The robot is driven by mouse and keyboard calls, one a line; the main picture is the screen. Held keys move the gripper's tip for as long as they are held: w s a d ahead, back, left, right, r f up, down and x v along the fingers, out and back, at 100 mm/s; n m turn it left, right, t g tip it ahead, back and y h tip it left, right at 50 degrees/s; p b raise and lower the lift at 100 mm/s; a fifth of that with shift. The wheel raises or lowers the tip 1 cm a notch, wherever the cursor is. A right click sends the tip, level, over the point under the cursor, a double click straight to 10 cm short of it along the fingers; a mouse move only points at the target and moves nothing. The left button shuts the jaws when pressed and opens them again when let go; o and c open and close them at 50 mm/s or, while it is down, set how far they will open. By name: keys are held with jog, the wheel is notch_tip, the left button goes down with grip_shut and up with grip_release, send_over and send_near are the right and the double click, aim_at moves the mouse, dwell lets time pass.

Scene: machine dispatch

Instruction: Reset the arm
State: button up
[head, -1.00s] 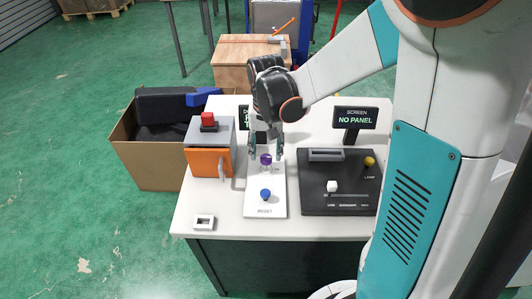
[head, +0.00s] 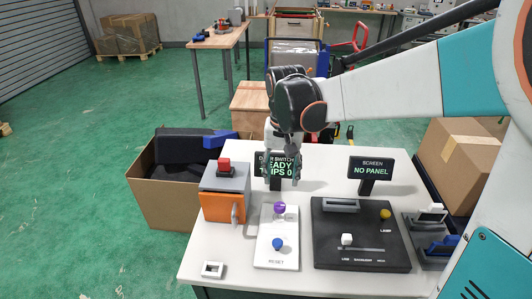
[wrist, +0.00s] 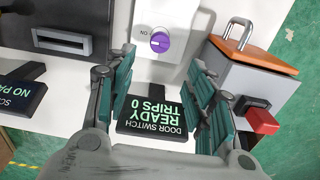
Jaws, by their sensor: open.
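My gripper (head: 283,172) is open and empty, raised above the white table near the door switch display. In the wrist view its two fingers (wrist: 163,95) spread on either side of that display. The white switch panel (head: 276,261) lies below and in front of it, with a purple knob (head: 280,208) and a blue button (head: 277,244) marked RESET. The purple knob also shows in the wrist view (wrist: 160,41), apart from the fingers. The door switch display (wrist: 156,118) reads READY, TRIPS 0.
A grey and orange box (head: 222,207) with a red button (head: 225,166) stands left of the panel. A black panel (head: 360,258) and a screen reading NO PANEL (head: 370,169) stand right. A cardboard box (head: 166,202) sits left of the table. Open floor lies farther left.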

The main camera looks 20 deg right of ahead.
jog(key=s+r+n+t, duration=0.4)
jog(key=s+t, duration=0.3)
jog(key=s, duration=0.8)
jog(key=shift+s, duration=0.35)
dwell(0.7)
